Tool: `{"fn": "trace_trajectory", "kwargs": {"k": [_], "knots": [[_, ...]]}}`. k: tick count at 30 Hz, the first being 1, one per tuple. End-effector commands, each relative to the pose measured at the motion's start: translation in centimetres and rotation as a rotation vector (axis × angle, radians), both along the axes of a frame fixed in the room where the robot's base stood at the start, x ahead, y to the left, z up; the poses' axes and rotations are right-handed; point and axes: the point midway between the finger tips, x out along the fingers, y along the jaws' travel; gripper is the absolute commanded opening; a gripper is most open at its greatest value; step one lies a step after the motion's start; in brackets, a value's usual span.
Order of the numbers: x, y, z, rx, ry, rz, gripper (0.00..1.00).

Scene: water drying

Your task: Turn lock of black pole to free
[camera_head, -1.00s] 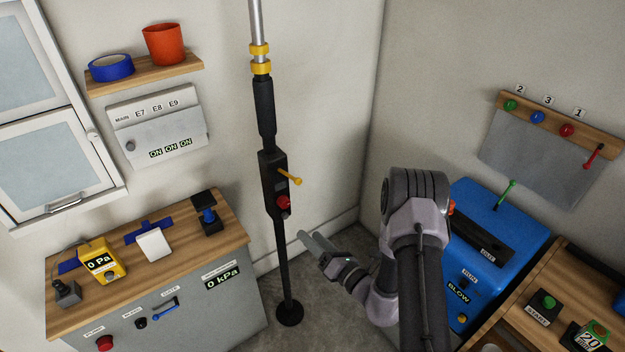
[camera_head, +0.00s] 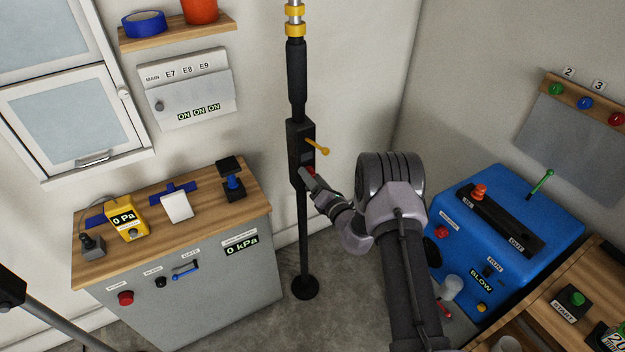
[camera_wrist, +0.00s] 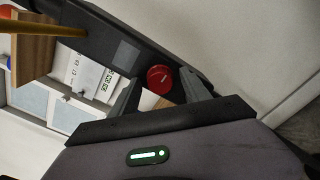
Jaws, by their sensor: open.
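The black pole (camera_head: 297,85) stands upright on a round foot on the floor, in front of the back wall. Its black box (camera_head: 295,140) carries a yellow lever (camera_head: 317,147) sticking out to the right and a red knob below it. In the wrist view the red knob (camera_wrist: 160,79) is a round dial with a small light mark, and part of the yellow lever (camera_wrist: 45,28) shows at upper left. My gripper (camera_head: 306,176) is open at the knob's height. In the wrist view its fingers (camera_wrist: 162,95) lie either side of the knob; I cannot tell if they touch it.
A grey cabinet with a wooden top (camera_head: 255,195) stands left of the pole, holding a yellow gauge (camera_head: 127,218) and other small devices. A blue machine (camera_head: 545,215) stands to the right. A wall shelf (camera_head: 175,33) is at upper left. Grey floor surrounds the pole's foot.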

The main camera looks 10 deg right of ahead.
Motion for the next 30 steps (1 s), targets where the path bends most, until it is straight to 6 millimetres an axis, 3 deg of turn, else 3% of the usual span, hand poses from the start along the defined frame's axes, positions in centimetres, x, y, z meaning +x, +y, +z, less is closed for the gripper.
{"fn": "trace_trajectory", "kwargs": {"k": [5,14,23,30], "knots": [[0.0,0.01,0.02,0.0,0.0,0.0,0.55],[-0.02,0.01,0.01,-0.001,0.0,0.001,0.0],[-0.04,0.01,-0.05,-0.03,-0.01,0.001,0.0],[-0.04,0.01,-0.11,-0.163,-0.053,0.001,0.0]]}}
